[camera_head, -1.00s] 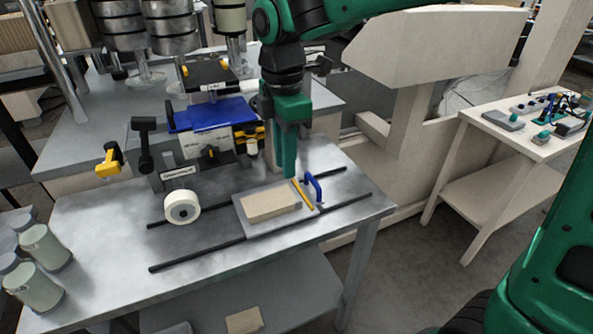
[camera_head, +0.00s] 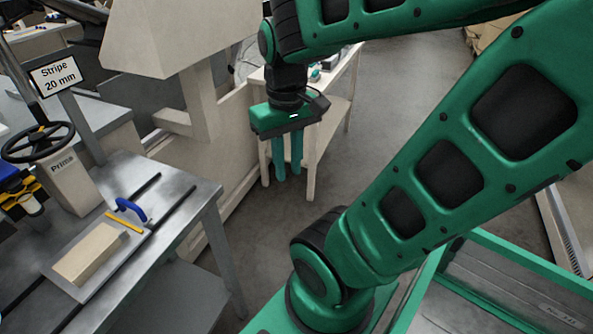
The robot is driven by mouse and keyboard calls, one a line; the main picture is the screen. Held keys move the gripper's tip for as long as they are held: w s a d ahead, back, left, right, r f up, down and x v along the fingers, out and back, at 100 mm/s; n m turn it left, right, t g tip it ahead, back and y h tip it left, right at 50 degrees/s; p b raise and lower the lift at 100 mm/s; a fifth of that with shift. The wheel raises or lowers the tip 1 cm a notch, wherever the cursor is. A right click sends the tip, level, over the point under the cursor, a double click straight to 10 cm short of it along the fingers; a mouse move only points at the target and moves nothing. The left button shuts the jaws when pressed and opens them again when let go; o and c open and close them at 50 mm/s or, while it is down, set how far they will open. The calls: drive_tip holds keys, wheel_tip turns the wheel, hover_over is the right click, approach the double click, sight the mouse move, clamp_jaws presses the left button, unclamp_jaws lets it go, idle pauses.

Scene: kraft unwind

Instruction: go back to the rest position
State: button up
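My gripper (camera_head: 288,174) hangs pointing down near the top middle of the view. Its two green fingers stand apart with a narrow gap between them, and nothing shows in the gap. It is right of the metal work table (camera_head: 209,190) and clear of it. In the picture it lies in front of a small pale side table (camera_head: 343,100). My green arm crosses the right half of the view.
On the metal table, a flat plate with a tan block (camera_head: 88,254) and a blue handle (camera_head: 131,209) lies across dark rails. A black handwheel (camera_head: 38,142) stands at the left. Grey floor (camera_head: 385,120) is open behind my arm.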

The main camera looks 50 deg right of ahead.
drive_tip(key=s+m, duration=0.1)
drive_tip(key=s+d+f+m, duration=0.1)
drive_tip(key=s, duration=0.1)
drive_tip(key=shift+s+d+f+m, duration=0.1)
drive_tip(key=shift+f+m, duration=0.05)
drive_tip(key=shift+m, duration=0.15)
drive_tip(key=shift+w+f, duration=0.25)
drive_tip(key=shift+w, duration=0.4)
idle(0.5)
